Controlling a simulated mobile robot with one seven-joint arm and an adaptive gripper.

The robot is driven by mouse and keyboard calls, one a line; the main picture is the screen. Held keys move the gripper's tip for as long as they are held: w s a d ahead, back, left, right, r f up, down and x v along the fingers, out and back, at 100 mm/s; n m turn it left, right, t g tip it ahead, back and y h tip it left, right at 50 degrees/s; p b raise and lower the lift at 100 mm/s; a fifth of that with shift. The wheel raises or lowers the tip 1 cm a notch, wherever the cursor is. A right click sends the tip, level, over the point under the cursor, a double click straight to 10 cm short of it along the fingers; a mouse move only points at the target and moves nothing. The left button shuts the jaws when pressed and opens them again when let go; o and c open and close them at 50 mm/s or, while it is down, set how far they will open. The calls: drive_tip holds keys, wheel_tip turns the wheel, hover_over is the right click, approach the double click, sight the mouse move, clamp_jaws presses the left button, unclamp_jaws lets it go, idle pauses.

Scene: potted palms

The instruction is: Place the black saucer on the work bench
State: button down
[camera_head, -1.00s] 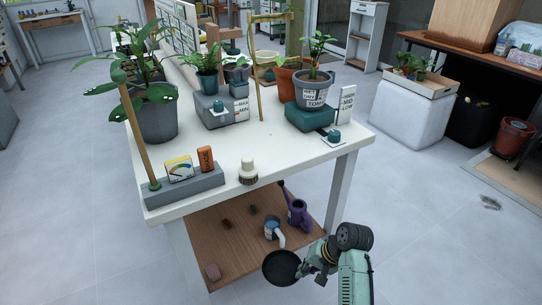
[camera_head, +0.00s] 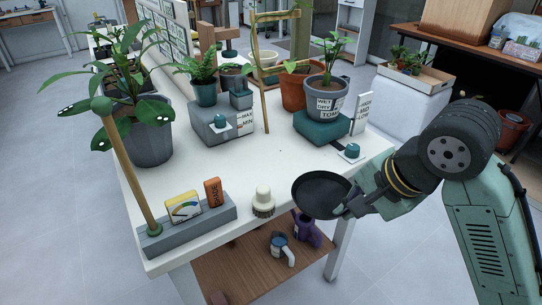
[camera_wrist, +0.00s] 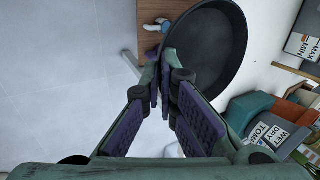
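The black saucer (camera_head: 319,194) is a round, shallow dark dish. My gripper (camera_head: 345,207) is shut on its near right rim and holds it in the air at the front right edge of the work bench (camera_head: 221,223). In the wrist view the saucer (camera_wrist: 212,48) extends beyond the fingertips of my gripper (camera_wrist: 165,88), with the rim between them. The saucer looks roughly level, a little tilted toward the head camera. In the head view it covers part of the bench's front edge; its height above the top is hard to tell.
A white-capped knob (camera_head: 263,201) stands left of the saucer. A grey block (camera_head: 188,228) holds two small boxes. Potted plants, a grey scale (camera_head: 215,132) and a teal scale (camera_head: 322,127) stand farther back. The middle bench top is clear. A watering can (camera_head: 307,229) is on the shelf below.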

drive_tip(key=shift+w+a+r, duration=0.2)
drive_tip(key=shift+w+a, duration=0.2)
drive_tip(key=shift+w, duration=0.2)
drive_tip(key=w+a+p, duration=0.1)
drive_tip(key=w+a, duration=0.1)
drive_tip(key=w, duration=0.2)
drive_tip(key=w+a+f+p, duration=0.1)
drive_tip(key=w+a, duration=0.1)
drive_tip(key=w, duration=0.3)
drive_tip(key=w+a+p, duration=0.1)
drive_tip(key=w+a, duration=0.2)
drive_tip(key=w, duration=0.1)
drive_tip(key=shift+w+f, duration=0.25)
drive_tip(key=shift+f, duration=1.8)
drive_tip(key=shift+f, duration=0.15)
drive_tip(key=c, duration=2.1)
unclamp_jaws()
drive_tip(key=v, duration=1.2)
drive_tip(key=shift+r+b, duration=0.2)
drive_tip(key=shift+b, duration=0.2)
